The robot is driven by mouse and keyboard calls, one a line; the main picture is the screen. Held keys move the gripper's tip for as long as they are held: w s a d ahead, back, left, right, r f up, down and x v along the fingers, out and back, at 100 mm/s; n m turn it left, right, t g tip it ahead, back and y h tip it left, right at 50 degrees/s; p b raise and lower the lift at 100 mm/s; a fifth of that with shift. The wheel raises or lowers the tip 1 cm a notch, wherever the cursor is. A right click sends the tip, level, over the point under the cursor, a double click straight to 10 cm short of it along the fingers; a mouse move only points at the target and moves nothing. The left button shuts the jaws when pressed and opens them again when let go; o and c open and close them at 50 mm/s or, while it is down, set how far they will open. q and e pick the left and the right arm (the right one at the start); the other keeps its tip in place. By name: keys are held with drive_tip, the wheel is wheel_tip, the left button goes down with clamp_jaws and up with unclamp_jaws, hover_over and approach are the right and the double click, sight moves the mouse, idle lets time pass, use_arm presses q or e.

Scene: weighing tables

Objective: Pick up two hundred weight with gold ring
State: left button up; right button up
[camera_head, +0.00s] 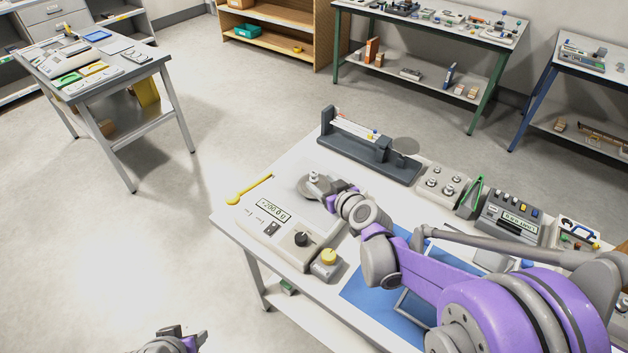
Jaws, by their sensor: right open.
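A small silver weight (313,177) stands on the pan of the white scale (258,228) on the near table. The scale's display (273,210) appears to read +200.0 g. My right gripper (322,187) is open and right at the weight, partly covering it and the pan. I cannot tell whether the fingers touch the weight, and no gold ring can be made out on it at this size. My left gripper (182,333) is low at the bottom edge, away from the table; its jaws are too small and cut off to judge.
A yellow-topped block (328,258) stands by the scale's front right corner. A yellow stick (248,190) lies behind its left side. A dark beam balance (370,148), a tray of weights (440,184) and a grey instrument (508,214) line the back. My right arm covers the blue mat (367,292) partly.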

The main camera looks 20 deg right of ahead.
sight(315, 175)
drive_tip(key=shift+x, duration=0.85)
drive_tip(key=shift+d+x, duration=0.15)
drive_tip(key=shift+x, duration=1.15)
drive_tip(key=shift+d+x, duration=0.15)
drive_tip(key=shift+x, duration=1.2)
clamp_jaws()
